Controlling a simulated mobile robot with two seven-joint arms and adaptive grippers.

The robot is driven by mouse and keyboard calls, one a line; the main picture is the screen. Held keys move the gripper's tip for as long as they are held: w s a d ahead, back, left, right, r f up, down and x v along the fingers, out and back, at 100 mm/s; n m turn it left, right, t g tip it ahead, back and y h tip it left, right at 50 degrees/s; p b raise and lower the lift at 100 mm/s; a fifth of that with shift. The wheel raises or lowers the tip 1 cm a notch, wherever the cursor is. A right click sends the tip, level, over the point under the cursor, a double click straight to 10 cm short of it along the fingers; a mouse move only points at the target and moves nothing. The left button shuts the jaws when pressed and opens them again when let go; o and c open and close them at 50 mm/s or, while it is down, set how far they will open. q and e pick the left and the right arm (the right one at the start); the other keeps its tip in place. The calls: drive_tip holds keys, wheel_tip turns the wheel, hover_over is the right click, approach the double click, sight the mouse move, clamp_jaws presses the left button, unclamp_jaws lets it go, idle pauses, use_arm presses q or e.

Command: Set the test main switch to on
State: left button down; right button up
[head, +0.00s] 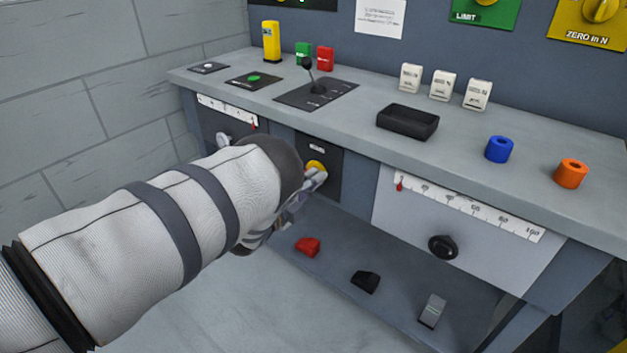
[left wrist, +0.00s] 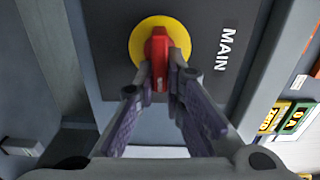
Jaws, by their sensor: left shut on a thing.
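The main switch shows in the left wrist view as a red handle (left wrist: 159,55) on a round yellow plate (left wrist: 139,40). It sits on a dark panel labelled MAIN (left wrist: 224,48). My left gripper (left wrist: 160,74) is shut on the red handle, with one finger on each side of it. In the head view my left gripper (head: 314,184) is at the yellow plate (head: 317,167) on the bench front, and my arm hides part of the panel. The handle itself is hidden there. My right gripper is not in view.
The bench top (head: 458,134) carries a lever box (head: 330,94), a black tray (head: 408,121), a blue ring (head: 499,149) and an orange ring (head: 571,173). A black knob (head: 443,247) sticks out right of the switch. Below are red (head: 308,246), black and grey pieces.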

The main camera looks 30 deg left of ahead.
use_arm(q)
drive_tip(key=shift+f, duration=0.1)
idle(0.3)
drive_tip(key=c, duration=1.7)
unclamp_jaws()
drive_tip(key=shift+m, duration=0.3)
drive_tip(key=s, duration=0.8)
drive_tip(key=s+a, duration=0.1)
drive_tip(key=s, duration=0.3)
